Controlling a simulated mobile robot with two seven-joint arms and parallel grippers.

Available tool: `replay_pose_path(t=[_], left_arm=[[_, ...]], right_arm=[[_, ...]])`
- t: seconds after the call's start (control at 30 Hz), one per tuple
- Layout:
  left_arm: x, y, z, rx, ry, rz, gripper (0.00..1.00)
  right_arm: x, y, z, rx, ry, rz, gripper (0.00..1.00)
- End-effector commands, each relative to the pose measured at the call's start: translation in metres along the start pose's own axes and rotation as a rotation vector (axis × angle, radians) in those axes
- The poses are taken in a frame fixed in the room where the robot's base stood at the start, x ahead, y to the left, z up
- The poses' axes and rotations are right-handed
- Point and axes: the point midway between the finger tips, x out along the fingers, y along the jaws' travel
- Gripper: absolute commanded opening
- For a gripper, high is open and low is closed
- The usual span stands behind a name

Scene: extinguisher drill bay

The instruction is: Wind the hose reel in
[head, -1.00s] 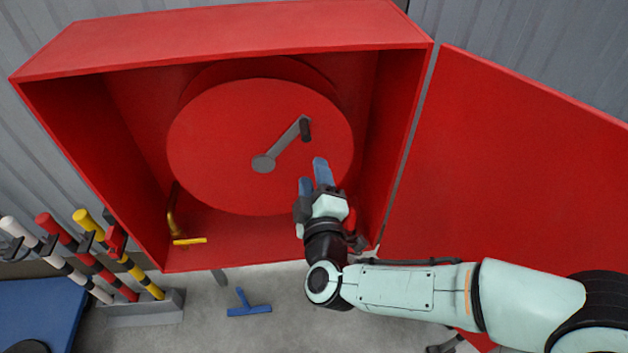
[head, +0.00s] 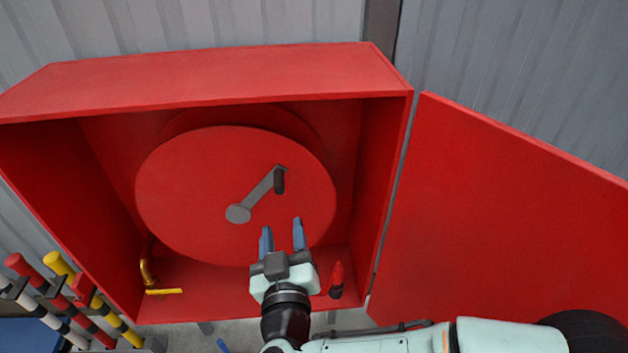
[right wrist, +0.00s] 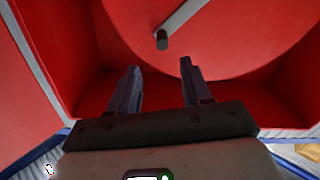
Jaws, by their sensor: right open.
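The red hose reel (head: 190,190) is a large round disc inside an open red cabinet. A grey crank arm (head: 259,194) runs from its hub up and right to a dark handle knob (head: 279,181). My right gripper (head: 282,228) is open and empty, in front of the lower right part of the reel, below the knob and apart from it. In the right wrist view the open fingers (right wrist: 158,75) point toward the reel, with the knob (right wrist: 162,40) beyond them, between their lines. A red nozzle (head: 337,279) with a dark end is at the cabinet's lower right. My left gripper is not in view.
The cabinet's red side wall (head: 378,190) stands right of the reel, and its red door (head: 500,215) is swung open to the right. Striped poles (head: 85,290) stand at the lower left outside.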

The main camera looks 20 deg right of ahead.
Motion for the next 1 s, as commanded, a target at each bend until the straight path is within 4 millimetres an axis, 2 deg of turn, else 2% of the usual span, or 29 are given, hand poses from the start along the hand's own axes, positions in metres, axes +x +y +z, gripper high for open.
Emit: replay_pose_path(t=[0.13,0.27,0.7,0.83,1.0], left_arm=[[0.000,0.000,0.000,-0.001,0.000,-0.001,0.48],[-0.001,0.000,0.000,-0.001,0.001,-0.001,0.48],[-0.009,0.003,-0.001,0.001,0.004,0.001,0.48],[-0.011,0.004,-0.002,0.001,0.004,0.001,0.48],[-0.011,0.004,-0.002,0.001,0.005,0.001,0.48]], right_arm=[[0.003,-0.005,-0.002,0.021,0.002,-0.006,0.48],[0.021,-0.004,-0.002,0.019,0.001,-0.002,0.48],[0.109,-0.005,-0.002,0.015,0.002,-0.003,0.48],[0.124,-0.005,-0.002,0.017,0.002,-0.005,0.48],[0.132,-0.005,-0.002,0.017,0.003,-0.005,0.48]])
